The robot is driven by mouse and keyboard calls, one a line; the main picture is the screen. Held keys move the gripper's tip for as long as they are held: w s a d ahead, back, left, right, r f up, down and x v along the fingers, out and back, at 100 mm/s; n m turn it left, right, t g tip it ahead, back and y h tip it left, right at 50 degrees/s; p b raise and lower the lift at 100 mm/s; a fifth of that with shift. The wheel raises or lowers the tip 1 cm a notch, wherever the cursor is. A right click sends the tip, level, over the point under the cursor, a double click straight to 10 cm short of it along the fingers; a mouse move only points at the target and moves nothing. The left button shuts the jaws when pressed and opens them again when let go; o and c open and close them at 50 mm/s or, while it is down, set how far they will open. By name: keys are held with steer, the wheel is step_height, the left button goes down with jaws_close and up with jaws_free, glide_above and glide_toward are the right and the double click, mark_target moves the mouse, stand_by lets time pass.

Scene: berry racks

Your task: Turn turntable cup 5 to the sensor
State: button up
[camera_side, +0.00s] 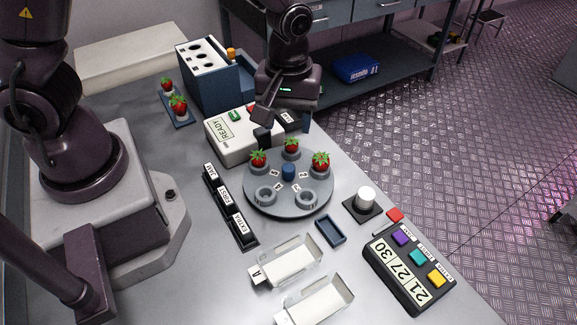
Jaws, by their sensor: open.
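The grey round turntable (288,207) stands on the bench with a blue hub knob (288,172) at its middle. Three of its cups hold strawberries: left (258,159), back (291,148) and right (320,161). The front-left cup (265,196) and front-right cup (307,199) are empty. Number tags lie around the hub, too small to read surely, so I cannot tell which is cup 5. A white box (222,147) reading READY stands behind-left; a dark block at its turntable side may be the sensor. My gripper (285,119) is open and empty, above and behind the turntable.
A blue rack (207,93) and a tray with two strawberries (178,106) stand back left. Labelled black bins (230,207) lie left of the turntable. Two clear-walled trays (288,266), a small blue tray (330,231), a white knob (365,197) and a button panel (408,270) lie in front and right.

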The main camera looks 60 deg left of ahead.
mark_target(288, 167)
steer(key=shift+n, duration=0.4)
step_height(288, 167, down, 13)
steer(key=shift+r, duration=0.1)
jaws_close()
